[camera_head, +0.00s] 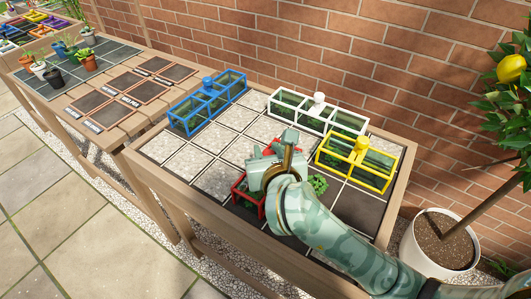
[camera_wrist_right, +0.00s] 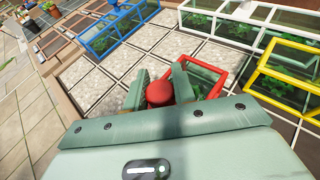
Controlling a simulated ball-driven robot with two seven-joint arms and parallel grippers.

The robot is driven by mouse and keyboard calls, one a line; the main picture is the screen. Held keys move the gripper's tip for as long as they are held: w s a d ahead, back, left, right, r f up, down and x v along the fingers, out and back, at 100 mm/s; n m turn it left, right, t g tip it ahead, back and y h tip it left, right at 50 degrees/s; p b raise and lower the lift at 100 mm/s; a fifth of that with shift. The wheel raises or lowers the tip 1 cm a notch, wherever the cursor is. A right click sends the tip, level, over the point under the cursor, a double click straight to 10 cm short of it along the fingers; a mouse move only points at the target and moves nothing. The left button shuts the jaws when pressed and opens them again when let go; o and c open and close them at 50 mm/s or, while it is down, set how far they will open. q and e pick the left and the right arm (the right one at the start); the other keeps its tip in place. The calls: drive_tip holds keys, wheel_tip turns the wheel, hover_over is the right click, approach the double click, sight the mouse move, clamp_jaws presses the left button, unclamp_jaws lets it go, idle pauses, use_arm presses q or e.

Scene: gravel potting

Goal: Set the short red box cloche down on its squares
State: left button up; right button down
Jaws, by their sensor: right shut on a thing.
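My right gripper (camera_head: 268,172) is over the front middle of the potting table. It is shut on the round red knob (camera_wrist_right: 160,93) of the short red box cloche (camera_head: 240,190). In the right wrist view the red frame (camera_wrist_right: 216,84) shows beyond the fingers. The gripper and forearm hide most of the cloche in the head view. A green plant shows through or beside its near panes. I cannot tell whether its lower edge touches the squares. My left gripper is not in view.
A blue cloche (camera_head: 207,101) stands back left, a white cloche (camera_head: 318,113) at the back and a yellow cloche (camera_head: 358,160) to the right. A leafy plant (camera_head: 318,184) stands uncovered right of my gripper. Pale gravel squares (camera_head: 188,163) at left are free.

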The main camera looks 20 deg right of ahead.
drive_tip(key=shift+f, duration=0.1)
drive_tip(key=c, duration=1.5)
unclamp_jaws()
drive_tip(key=shift+a, duration=0.2)
drive_tip(key=o, duration=0.4)
drive_tip(key=shift+c, duration=0.2)
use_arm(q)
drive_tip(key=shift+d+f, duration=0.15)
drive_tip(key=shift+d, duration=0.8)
use_arm(e)
drive_tip(key=shift+d, duration=0.1)
drive_tip(key=shift+s+r, duration=0.1)
drive_tip(key=shift+r, duration=0.2)
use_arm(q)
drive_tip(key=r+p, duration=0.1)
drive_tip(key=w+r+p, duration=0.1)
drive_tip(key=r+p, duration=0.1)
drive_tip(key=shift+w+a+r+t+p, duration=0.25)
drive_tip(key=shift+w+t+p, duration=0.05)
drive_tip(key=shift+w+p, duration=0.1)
use_arm(e)
drive_tip(key=v, duration=1.1)
drive_tip(key=shift+s, duration=0.4)
